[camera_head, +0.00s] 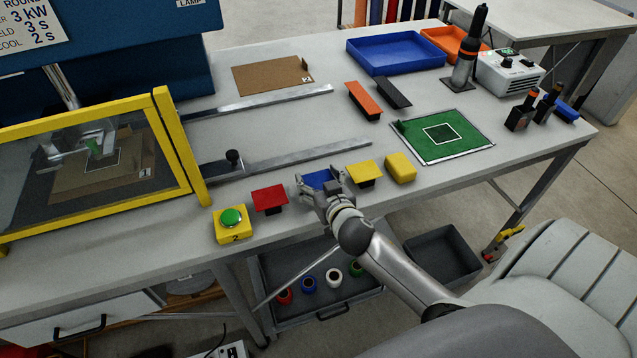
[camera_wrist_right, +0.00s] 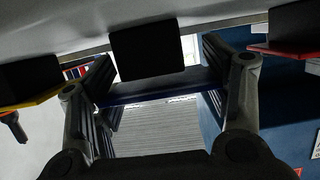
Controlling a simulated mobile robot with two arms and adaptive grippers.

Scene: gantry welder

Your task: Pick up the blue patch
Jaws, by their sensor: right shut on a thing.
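The blue patch (camera_head: 320,178) lies at the front edge of the table, between a red patch (camera_head: 269,198) and a yellow patch (camera_head: 365,172). My right gripper (camera_head: 322,184) is shut on it, with a finger on each side. In the right wrist view the patch (camera_wrist_right: 160,88) is a dark blue strip between the fingers of the right gripper (camera_wrist_right: 160,92), with a black block (camera_wrist_right: 148,48) beside it. I cannot tell whether the patch is clear of the table. My left gripper is not in view.
A yellow box with a green button (camera_head: 232,224) stands to the left, near the yellow-framed guard (camera_head: 180,150). A yellow block (camera_head: 400,167) and a green mat (camera_head: 462,150) lie to the right. A blue tray (camera_head: 395,68) is at the back. Metal rails cross the table.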

